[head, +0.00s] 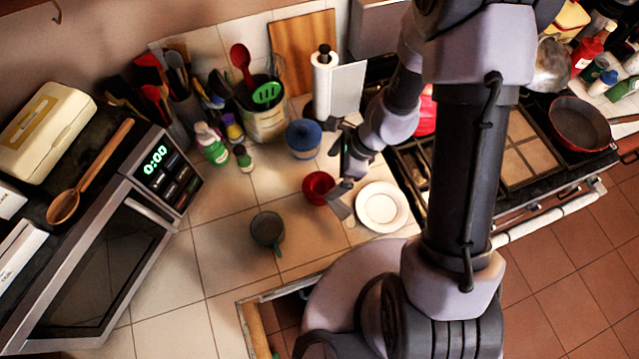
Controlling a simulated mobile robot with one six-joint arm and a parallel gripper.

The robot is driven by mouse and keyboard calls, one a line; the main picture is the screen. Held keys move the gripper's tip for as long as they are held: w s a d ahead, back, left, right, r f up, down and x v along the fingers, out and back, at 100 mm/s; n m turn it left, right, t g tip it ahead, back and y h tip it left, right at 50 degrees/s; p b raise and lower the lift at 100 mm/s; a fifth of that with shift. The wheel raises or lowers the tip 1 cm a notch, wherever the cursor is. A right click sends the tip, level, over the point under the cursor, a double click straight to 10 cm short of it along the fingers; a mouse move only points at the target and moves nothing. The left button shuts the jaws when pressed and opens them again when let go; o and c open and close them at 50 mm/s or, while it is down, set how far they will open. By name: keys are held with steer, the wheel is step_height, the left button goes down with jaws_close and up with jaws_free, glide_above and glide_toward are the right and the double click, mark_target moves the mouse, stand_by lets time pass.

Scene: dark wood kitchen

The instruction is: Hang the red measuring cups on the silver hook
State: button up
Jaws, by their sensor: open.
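A round red cup (318,187), which looks like the red measuring cups, lies on the tiled counter. I cannot tell from here whether several cups are nested. My gripper (338,174) is open, with its fingers spread just right of the red cup. No grip on it shows, and I cannot tell whether a finger touches it. A thin curved hook (58,13) hangs on the wall at the top left edge. It looks dark here, and I cannot tell if it is the silver hook.
A white plate (382,207) sits right of the cup, a green mug (268,230) lower left, and a blue-lidded jar (303,138) behind. A microwave (110,255) stands left and a stove (520,150) right. The counter between microwave and mug is clear. An open drawer (262,318) shows below.

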mark_target(322, 187)
steer(key=b+x, duration=0.1)
steer(key=x, duration=0.4)
steer(key=shift+w+f, duration=0.1)
steer(key=shift+w, duration=0.05)
steer(key=f+b, duration=0.2)
steer(key=f, duration=0.2)
steer(key=shift+a+f+b, duration=0.3)
steer(key=shift+a+b, duration=0.05)
steer(key=shift+b, duration=0.05)
steer(key=shift+a+f, duration=0.15)
steer(key=shift+f, duration=0.05)
steer(key=shift+r, duration=0.1)
